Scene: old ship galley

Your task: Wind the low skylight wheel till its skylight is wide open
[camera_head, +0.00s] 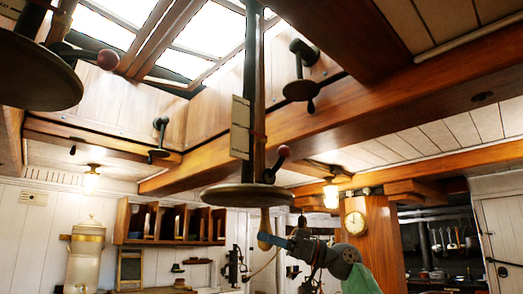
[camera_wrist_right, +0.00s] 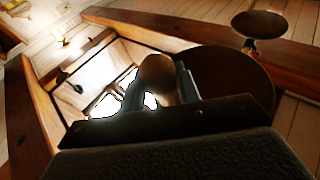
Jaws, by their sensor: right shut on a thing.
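A dark round wheel (camera_head: 235,197) hangs low at the centre of the head view on a dark vertical shaft, with a red-brown knob (camera_head: 283,151) above its rim. A second, higher wheel (camera_head: 35,75) with its own knob (camera_head: 107,60) is at upper left. The skylight (camera_head: 190,50) is bright above; how far it is open I cannot tell. My right gripper (camera_head: 270,242) is just under the low wheel, shut on a wooden handle (camera_head: 264,225). The right wrist view shows this handle's rounded end (camera_wrist_right: 157,75) between the fingers, beside the wheel's underside (camera_wrist_right: 230,85). My left gripper is out of view.
A pale label (camera_head: 240,128) is by the shaft. A wall rack (camera_head: 170,222), a lamp (camera_head: 331,193) and a clock (camera_head: 355,222) are farther back.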

